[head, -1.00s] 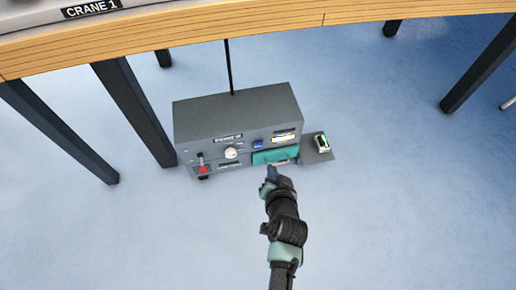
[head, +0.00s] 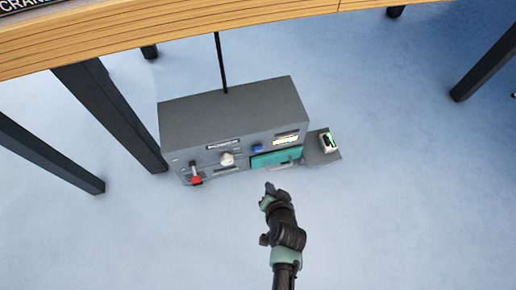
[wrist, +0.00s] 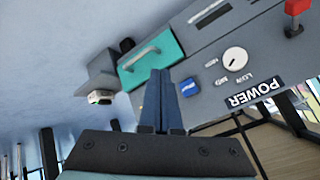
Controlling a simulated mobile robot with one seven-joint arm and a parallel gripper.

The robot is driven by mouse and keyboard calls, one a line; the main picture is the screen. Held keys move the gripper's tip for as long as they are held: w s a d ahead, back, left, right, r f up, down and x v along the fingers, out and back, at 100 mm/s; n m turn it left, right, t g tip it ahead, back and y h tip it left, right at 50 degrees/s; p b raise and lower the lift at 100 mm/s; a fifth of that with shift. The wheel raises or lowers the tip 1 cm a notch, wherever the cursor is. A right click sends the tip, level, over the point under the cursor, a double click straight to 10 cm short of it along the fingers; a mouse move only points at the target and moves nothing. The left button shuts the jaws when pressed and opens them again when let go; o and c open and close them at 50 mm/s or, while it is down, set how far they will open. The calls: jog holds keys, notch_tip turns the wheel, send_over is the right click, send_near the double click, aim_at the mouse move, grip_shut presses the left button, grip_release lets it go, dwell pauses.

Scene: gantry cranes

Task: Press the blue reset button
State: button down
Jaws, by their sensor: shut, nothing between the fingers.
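My gripper (head: 270,187) is shut and empty. In the head view it is in front of the box, below the teal drawer front and apart from the panel. In the wrist view my gripper (wrist: 160,75) points up toward the panel between the teal front and the blue button. Contact with the button cannot be told.
The panel carries a white knob (head: 227,159), a red-handled lever (head: 196,180) and a teal front (head: 277,158) with a handle. A side shelf (head: 315,156) holds a small device with a green light (head: 329,142). A wooden table edge (head: 200,36) and dark legs stand behind.

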jog(key=w+a+b, duration=0.2)
jog(key=w+b, duration=0.1)
jog(key=w, duration=0.5)
jog(key=shift+w+a, duration=0.2)
jog(key=shift+a, duration=0.2)
dwell(1.7)
jog(key=shift+w+a, duration=0.1)
jog(key=shift+w, duration=0.3)
jog(key=shift+w+a, duration=0.1)
jog(key=shift+w, duration=0.3)
dwell(0.7)
jog(key=shift+s, duration=0.15)
jog(key=shift+s+d+p, duration=0.2)
jog(key=shift+s+p, duration=0.1)
jog(key=shift+s, duration=0.35)
jog(key=shift+s+d+p, duration=0.25)
jog(key=shift+s+p, duration=0.1)
jog(key=shift+s, duration=0.45)
jog(key=shift+s+d+p, duration=0.3)
jog(key=shift+s+p, duration=0.05)
jog(key=shift+s, duration=0.45)
jog(key=shift+s+d+p, duration=0.25)
jog(key=shift+s+p, duration=0.1)
jog(key=shift+s, duration=0.45)
